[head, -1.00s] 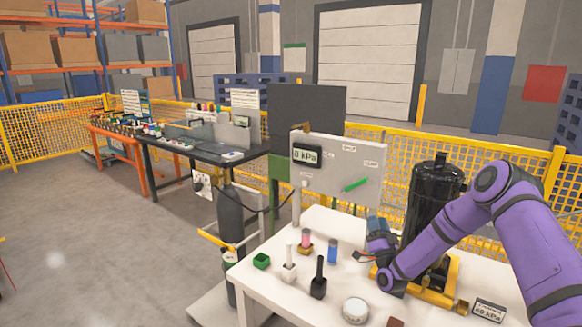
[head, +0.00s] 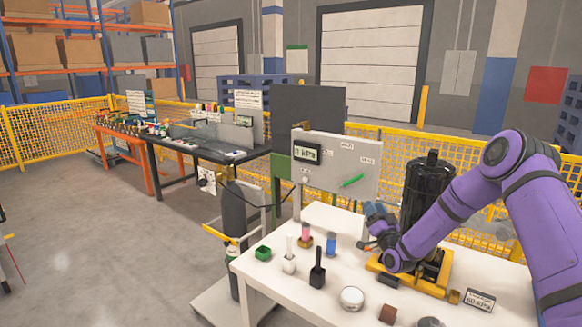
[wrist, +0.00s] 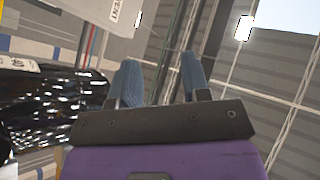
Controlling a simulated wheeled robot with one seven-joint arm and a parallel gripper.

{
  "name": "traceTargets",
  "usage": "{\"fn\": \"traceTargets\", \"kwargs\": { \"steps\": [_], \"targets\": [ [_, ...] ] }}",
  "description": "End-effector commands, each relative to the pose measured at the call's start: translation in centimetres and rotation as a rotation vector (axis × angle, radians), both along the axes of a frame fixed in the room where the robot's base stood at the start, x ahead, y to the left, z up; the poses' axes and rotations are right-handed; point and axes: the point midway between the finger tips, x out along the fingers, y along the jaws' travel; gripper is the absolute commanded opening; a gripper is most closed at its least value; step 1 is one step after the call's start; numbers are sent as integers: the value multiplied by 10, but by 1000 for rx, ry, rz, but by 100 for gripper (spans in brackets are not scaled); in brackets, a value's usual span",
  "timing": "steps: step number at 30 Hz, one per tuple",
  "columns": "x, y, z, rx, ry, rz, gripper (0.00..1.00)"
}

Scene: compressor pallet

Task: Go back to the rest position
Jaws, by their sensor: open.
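My purple arm reaches in from the right in the head view. My gripper (head: 368,232) is above the white table, just left of the black compressor (head: 425,192). In the wrist view my gripper (wrist: 160,82) shows two blue fingers spread apart with nothing between them. The compressor's shiny black side (wrist: 45,110) fills the left of the wrist view, beside the fingers. The compressor stands upright on a yellow base (head: 385,268), partly hidden by my arm.
A gauge panel (head: 335,165) stands behind. A grey cylinder (head: 235,215) stands left of the table.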

Motion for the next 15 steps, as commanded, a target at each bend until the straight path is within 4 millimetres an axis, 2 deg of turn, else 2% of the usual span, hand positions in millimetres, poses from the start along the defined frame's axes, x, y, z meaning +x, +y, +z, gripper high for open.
{"fn": "traceTargets", "kwargs": {
  "steps": [8, 15],
  "targets": [
    [6, 18, 59, -192, 147, 17, 43],
    [-6, 26, 111, -373, 311, 2, 43]
  ]
}}
